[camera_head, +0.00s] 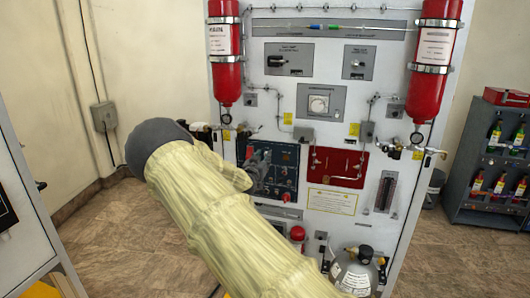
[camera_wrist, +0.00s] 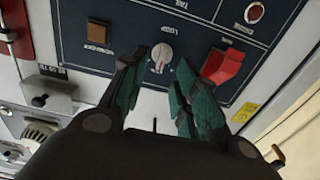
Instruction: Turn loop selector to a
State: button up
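In the wrist view a pale grey round knob (camera_wrist: 161,55) sits on a dark blue panel (camera_wrist: 130,15). In the head view my gripper (camera_head: 258,166) is at the left part of the dark blue panel (camera_head: 287,182), and my sleeved arm hides the knob.
A red rocker switch (camera_wrist: 226,66) is close beside my right finger. A brown rectangular part (camera_wrist: 97,32) is left of the knob. Red cylinders (camera_head: 226,45) flank the board. A red panel (camera_head: 338,166) is right of the blue one. A black shelf (camera_head: 490,170) holds bottles.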

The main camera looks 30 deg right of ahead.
aim_at(265, 154)
jog(key=shift+p+x, duration=0.5)
jog(key=shift+x, duration=1.15)
jog(key=c, duration=0.7)
jog(key=shift+o, duration=0.2)
jog(key=shift+f+b, duration=0.1)
jog(key=shift+b, duration=0.35)
jog(key=n+b, duration=0.4)
jog(key=b, duration=0.1)
jog(key=shift+w+a+f, duration=0.15)
jog(key=shift+f, duration=0.1)
jog(key=n+b, duration=0.1)
jog(key=n, duration=0.1)
jog(key=n+b, duration=0.2)
jog(key=n, duration=0.1)
jog(key=shift+w+a+r+b, duration=0.1)
jog(key=shift+w+a+b, duration=0.05)
jog(key=shift+b, duration=0.15)
